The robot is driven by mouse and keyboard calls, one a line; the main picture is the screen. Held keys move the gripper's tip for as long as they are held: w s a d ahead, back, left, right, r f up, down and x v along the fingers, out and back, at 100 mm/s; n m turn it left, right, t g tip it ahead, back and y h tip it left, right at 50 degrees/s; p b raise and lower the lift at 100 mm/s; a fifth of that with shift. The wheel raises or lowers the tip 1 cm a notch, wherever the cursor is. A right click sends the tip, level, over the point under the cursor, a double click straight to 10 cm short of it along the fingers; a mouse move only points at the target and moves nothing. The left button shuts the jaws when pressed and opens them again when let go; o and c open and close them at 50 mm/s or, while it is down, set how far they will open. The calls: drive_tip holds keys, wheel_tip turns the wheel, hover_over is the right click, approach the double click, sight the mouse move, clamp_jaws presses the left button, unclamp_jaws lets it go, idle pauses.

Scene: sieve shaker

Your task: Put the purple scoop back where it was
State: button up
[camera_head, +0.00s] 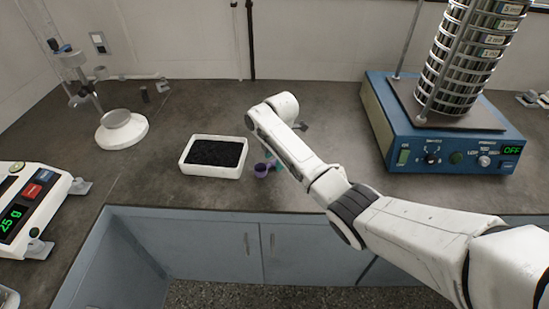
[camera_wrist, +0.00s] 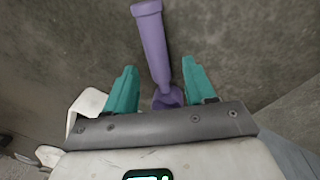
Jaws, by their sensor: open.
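The purple scoop (camera_wrist: 154,48) lies on the dark bench top. In the wrist view its long handle points away from my gripper, and its bowl end is near the palm, between the fingers. My gripper (camera_wrist: 158,76) has two teal fingers, open, one on each side of the scoop with gaps showing. In the head view a small purple part of the scoop (camera_head: 261,170) shows beside the teal fingers, just right of the white tray. My arm hides the area around it.
A white tray (camera_head: 185,165) of black granules stands left of my gripper. A blue sieve shaker (camera_head: 445,150) stands at right. The bench's front edge is close.

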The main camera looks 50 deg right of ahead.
wheel_tip(320, 180, up, 11)
drive_tip(key=s, duration=0.1)
drive_tip(key=shift+s+a+f, duration=0.15)
drive_tip(key=shift+s, duration=0.05)
idle(0.4)
